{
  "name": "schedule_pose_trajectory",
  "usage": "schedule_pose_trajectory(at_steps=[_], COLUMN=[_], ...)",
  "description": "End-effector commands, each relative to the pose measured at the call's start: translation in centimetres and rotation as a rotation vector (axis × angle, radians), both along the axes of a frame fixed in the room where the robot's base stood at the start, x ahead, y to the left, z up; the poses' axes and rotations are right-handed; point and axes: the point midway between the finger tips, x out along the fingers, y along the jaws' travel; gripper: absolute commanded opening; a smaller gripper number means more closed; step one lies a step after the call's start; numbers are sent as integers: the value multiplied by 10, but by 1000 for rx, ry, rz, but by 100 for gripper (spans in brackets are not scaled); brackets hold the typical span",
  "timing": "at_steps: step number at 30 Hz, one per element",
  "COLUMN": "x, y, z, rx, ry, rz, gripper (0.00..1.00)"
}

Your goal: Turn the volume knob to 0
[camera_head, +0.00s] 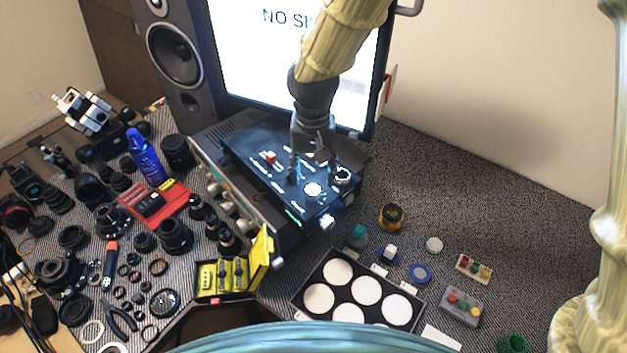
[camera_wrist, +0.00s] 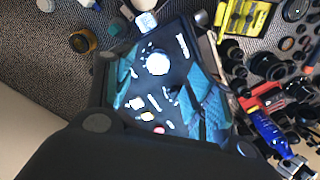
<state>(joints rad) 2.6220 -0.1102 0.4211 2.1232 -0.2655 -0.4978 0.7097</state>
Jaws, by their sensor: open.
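A dark control panel (camera_head: 262,163) lies on top of the grey equipment in front of the screen. A round white knob (camera_head: 313,189) sits near its front right part, and a second round dial (camera_head: 343,174) sits near its right edge. The wrist view shows a white knob (camera_wrist: 157,63) on the panel. The labels are too small to read, so I cannot tell which is the volume knob or its setting. My gripper (camera_head: 311,167) is open above the panel, close to the white knob, pointing down. It holds nothing. Its body hides part of the panel.
A screen (camera_head: 240,50) and speaker (camera_head: 172,50) stand behind. A red slider (camera_head: 269,157) is on the panel. A yellow case (camera_head: 262,248) and black tray with white discs (camera_head: 381,322) lie in front. Lens parts crowd the left.

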Motion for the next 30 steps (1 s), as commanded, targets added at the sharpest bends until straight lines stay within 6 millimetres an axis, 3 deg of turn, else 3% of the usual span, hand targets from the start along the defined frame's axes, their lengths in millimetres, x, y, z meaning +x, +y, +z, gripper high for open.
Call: schedule_pose_trajectory(at_steps=[6,12,30], x=[19,20,21], y=[1,-1,-1], z=[-37,-60,-78], rx=[1,0,2], ry=[21,21,20], rz=[-2,-3,-3], gripper=[55,55,55])
